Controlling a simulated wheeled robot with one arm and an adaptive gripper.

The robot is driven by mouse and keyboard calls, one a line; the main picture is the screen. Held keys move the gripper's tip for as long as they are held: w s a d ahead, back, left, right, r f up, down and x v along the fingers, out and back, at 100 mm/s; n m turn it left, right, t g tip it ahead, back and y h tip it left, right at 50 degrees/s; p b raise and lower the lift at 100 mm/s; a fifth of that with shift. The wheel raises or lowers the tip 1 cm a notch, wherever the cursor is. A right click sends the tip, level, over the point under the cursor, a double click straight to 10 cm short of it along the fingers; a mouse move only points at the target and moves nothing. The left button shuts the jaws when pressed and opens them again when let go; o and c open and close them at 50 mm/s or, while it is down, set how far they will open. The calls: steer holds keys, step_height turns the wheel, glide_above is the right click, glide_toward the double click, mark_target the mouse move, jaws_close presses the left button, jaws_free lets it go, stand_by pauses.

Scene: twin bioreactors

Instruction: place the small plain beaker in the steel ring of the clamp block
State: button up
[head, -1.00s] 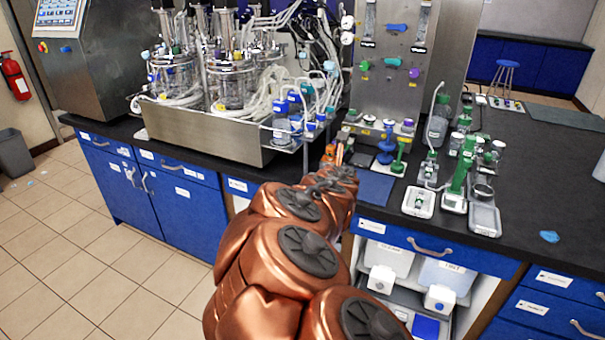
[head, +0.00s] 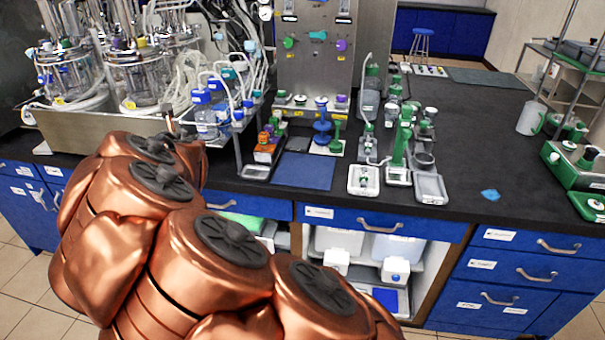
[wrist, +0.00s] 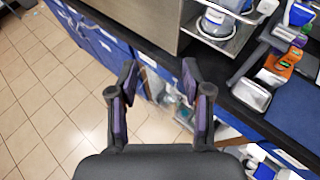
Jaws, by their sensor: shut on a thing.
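My gripper (wrist: 159,74) shows in the wrist view with its two dark, purple-padded fingers a gap apart, over the bench's front edge and floor. It is shut on the small plain beaker, whose clear glass I can hardly make out between the fingers. In the head view my arm hides most of the gripper, in front of the bioreactor tray. A dark round ring (head: 424,158) stands beside a green stand (head: 400,145) on the bench, right of the blue mat. I cannot tell whether this is the clamp block's steel ring.
The blue mat (head: 304,170) lies bare near the front edge. Left of it are an orange item (head: 267,147) and a small steel-rimmed tray (head: 256,172). Blue-capped bottles (head: 205,117) stand on the steel shelf. The bench right of the trays is mostly clear, with a blue scrap (head: 490,194).

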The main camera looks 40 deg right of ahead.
steer(key=s+d+f+y+b, duration=0.1)
steer(key=s+d+b, duration=0.1)
steer(key=d, duration=0.4)
steer(key=s+d+f+n+b, duration=0.1)
steer(key=s+d+b, duration=0.1)
steer(key=d, duration=0.4)
steer(key=s+d+f+y+b, duration=0.1)
steer(key=d+f+b, duration=0.15)
steer(key=d, duration=0.45)
steer(key=s+d+f+n+y+b, duration=0.1)
steer(key=s+d+f+b, duration=0.2)
steer(key=s+d, duration=0.35)
steer(key=s+d+f+n+b, duration=0.1)
steer(key=s+d+f+b, duration=0.15)
steer(key=s, duration=0.75)
steer(key=p, duration=0.1)
glide_above(305, 169)
steer(key=shift+s+a+f, duration=0.1)
steer(key=shift+a+f, duration=0.05)
steer(key=shift+f, duration=2.3)
steer(key=shift+f, duration=0.2)
steer(key=o, duration=1.1)
